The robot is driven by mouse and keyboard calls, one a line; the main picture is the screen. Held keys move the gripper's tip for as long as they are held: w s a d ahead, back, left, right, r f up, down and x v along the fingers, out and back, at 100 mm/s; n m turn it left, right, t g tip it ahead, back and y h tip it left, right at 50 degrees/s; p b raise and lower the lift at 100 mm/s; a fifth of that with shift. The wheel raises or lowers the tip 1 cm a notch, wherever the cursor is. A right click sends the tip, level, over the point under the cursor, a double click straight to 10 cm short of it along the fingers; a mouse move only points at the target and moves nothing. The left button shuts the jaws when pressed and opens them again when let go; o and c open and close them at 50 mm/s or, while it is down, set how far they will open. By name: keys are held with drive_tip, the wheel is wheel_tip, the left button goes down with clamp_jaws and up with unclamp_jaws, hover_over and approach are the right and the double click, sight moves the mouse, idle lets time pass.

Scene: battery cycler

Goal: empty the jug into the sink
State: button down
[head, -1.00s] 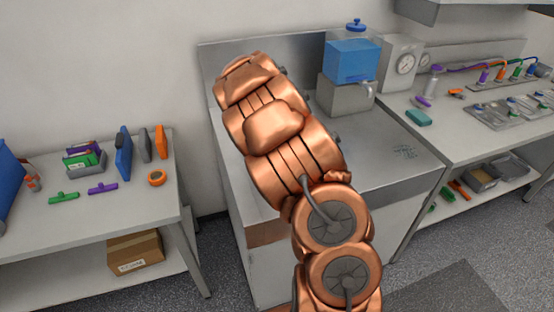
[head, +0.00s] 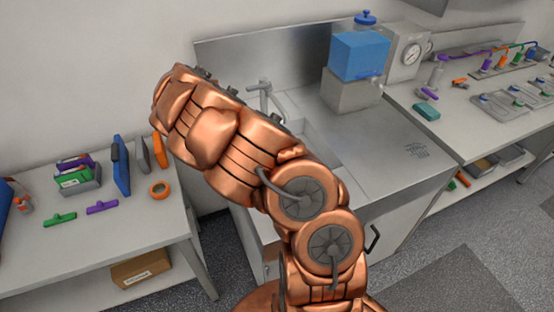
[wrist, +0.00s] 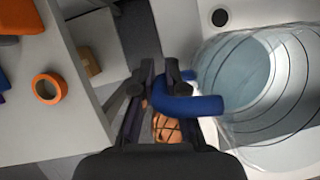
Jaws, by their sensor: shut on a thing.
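In the wrist view my gripper (wrist: 160,82) is shut on the blue handle of the jug (wrist: 188,106). The jug is clear with dark rings around its wall. It is at the right of the wrist view, over the pale sink (wrist: 211,50), whose dark round drain shows beside it. I cannot tell how much liquid is in the jug. In the head view the sink (head: 318,135) and its grey tap (head: 265,98) show partly behind my copper arm. My gripper and the jug are hidden there.
A side table (head: 130,228) with an orange tape roll (head: 159,190), coloured tools and upright folders stands to the left. A cardboard box (head: 140,268) is on its lower shelf. A blue tank (head: 358,57) stands on a grey block right of the sink. The draining board (head: 385,150) is mostly clear.

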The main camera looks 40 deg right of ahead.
drive_tip(key=shift+w, duration=0.4)
drive_tip(key=shift+r, duration=0.15)
